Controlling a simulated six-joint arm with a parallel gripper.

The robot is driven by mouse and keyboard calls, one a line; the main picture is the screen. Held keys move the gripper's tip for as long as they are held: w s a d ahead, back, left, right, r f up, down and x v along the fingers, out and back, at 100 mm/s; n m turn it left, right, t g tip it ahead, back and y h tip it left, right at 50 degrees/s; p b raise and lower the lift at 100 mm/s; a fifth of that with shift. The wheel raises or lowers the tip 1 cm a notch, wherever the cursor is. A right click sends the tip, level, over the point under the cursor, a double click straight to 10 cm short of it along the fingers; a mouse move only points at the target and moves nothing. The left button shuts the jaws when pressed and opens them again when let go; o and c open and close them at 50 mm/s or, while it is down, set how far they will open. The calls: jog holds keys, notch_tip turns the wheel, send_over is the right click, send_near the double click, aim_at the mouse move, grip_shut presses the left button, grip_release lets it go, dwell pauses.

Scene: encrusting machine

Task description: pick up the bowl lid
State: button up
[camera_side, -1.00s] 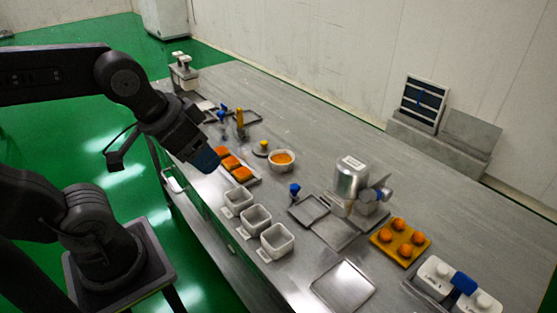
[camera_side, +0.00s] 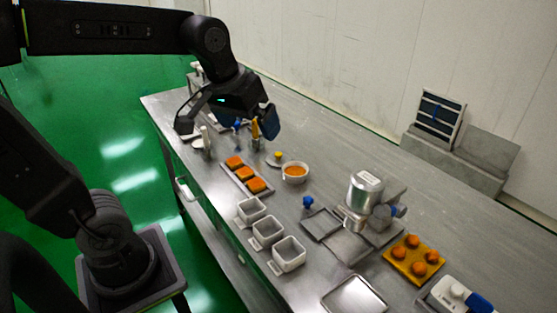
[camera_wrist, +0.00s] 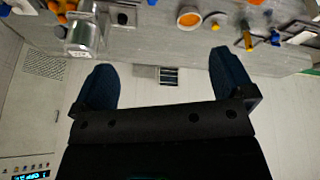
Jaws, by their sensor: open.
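The bowl lid (camera_side: 272,161), a small round grey disc with a yellow knob, lies on the metal table just left of the white bowl (camera_side: 294,177) with orange filling. In the wrist view the lid (camera_wrist: 215,20) shows near the top edge, beside the bowl (camera_wrist: 189,24). My gripper (camera_side: 270,122) is above the table, higher than the lid and apart from it. In the wrist view its two blue fingers (camera_wrist: 162,60) are spread wide with nothing between them.
Upright tools with yellow and blue handles (camera_side: 255,133) stand behind the lid. A tray of orange blocks (camera_side: 236,172) lies left of the bowl. White containers (camera_side: 267,231) and a silver machine (camera_side: 364,190) stand nearer the camera.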

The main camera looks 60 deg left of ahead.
jog(key=w+a+n+g, duration=0.2)
jog(key=w+a+n, duration=0.35)
jog(key=w, duration=0.55)
jog(key=n+g, duration=0.2)
jog(key=n, duration=0.6)
send_over(278, 154)
notch_tip(278, 154, down, 16)
jog(key=r, duration=0.1)
jog(key=shift+n, duration=0.25)
jog(key=f, duration=0.9)
jog(key=shift+a+f, duration=0.1)
jog(key=shift+a, duration=0.15)
jog(key=shift+w+d+f, duration=0.1)
jog(key=shift+f, duration=1.3)
jog(key=shift+w+d+f, duration=0.1)
jog(key=shift+f, duration=1.3)
jog(key=shift+c, duration=0.4)
